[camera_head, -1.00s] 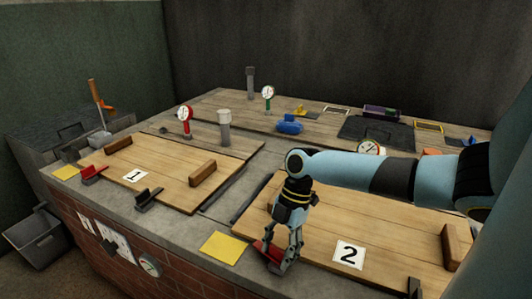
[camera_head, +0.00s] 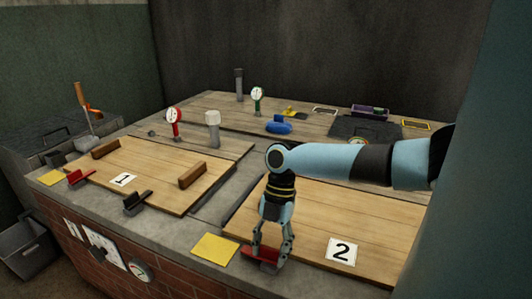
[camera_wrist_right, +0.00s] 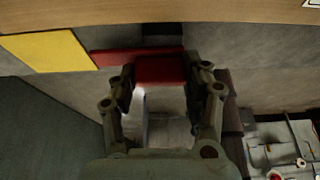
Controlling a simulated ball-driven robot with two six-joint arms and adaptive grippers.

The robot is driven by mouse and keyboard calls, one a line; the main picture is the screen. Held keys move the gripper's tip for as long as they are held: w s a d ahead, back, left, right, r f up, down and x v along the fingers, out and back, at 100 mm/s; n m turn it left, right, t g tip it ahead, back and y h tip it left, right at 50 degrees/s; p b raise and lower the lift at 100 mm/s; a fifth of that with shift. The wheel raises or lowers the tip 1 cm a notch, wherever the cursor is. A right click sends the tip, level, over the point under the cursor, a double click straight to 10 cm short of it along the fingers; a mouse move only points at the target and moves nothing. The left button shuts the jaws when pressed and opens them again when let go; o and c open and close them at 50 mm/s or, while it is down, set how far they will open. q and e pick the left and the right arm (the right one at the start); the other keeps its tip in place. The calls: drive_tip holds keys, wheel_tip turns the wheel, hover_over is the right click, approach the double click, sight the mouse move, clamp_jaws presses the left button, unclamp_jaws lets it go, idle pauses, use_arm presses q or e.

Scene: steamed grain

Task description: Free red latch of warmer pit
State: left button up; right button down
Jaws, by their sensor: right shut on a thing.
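My right gripper (camera_head: 268,259) is at the front edge of the wooden lid marked 2 (camera_head: 375,228). It is shut on a red latch (camera_head: 252,253), which is partly hidden by the fingers. In the right wrist view the red latch (camera_wrist_right: 159,70) lies between the fingertips, and a red strip runs left from it. Another red latch (camera_head: 80,179) is at the front left of the lid marked 1 (camera_head: 150,165). I cannot tell from the pictures which lid covers the warmer pit. My left gripper is not in view.
A yellow square (camera_head: 215,248) lies left of the held latch. A black latch (camera_head: 137,203) is on the front edge of lid 1. Red (camera_head: 174,118) and green (camera_head: 257,97) dial gauges and a blue object (camera_head: 279,125) stand farther back. The grey strip between the lids is clear.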

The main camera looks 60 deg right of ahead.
drive_tip(key=c, duration=0.6)
unclamp_jaws()
drive_tip(key=shift+o, duration=0.2)
drive_tip(key=v, duration=1.2)
